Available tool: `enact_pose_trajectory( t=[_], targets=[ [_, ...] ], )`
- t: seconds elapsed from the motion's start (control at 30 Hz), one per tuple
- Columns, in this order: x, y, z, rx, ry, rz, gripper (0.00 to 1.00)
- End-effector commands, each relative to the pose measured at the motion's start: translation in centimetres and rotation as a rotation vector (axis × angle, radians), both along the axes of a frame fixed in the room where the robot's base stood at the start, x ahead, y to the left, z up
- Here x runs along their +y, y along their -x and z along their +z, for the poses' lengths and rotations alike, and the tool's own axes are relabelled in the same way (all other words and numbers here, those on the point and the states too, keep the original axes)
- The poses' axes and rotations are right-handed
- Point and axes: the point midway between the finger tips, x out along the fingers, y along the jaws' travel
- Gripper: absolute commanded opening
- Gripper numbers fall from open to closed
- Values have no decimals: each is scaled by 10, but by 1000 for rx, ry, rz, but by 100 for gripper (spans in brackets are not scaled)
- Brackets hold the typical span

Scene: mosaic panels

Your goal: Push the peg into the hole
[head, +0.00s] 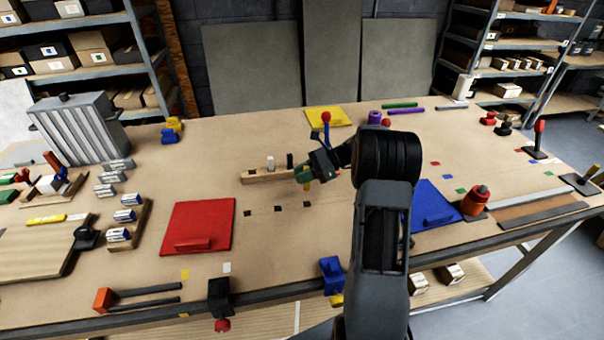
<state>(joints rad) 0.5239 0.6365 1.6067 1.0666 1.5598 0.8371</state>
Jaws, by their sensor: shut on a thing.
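My gripper (303,172) is over the middle of the table, reached in from the right. It is shut on a small peg (307,187) that shows yellow at its lower end, with green just above between the fingers. The fingers hide much of it. Dark square holes (278,208) lie in a row on the tabletop, nearer the camera than the gripper. The peg appears above the table, apart from these holes. A wooden block (254,177) lies just left of the gripper, with a white peg (270,163) and a black peg (290,160) standing upright on it.
A red panel (205,222) lies left of the holes. A blue panel (430,197) lies to the right, partly behind my arm. A yellow panel (325,117) lies at the back. A red-topped blue post (326,128) stands close behind the gripper. Bare table surrounds the holes.

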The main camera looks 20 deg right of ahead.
Motion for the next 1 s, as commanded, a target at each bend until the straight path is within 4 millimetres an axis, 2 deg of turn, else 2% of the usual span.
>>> enact_pose_trajectory(
  t=[0.1,0.7,1.0],
  targets=[
    [-2,0,2,0,-3,-3,0],
    [-2,0,-48,1,-4,-2,0],
    [-2,0,-58,0,-4,-1,0]
  ],
)
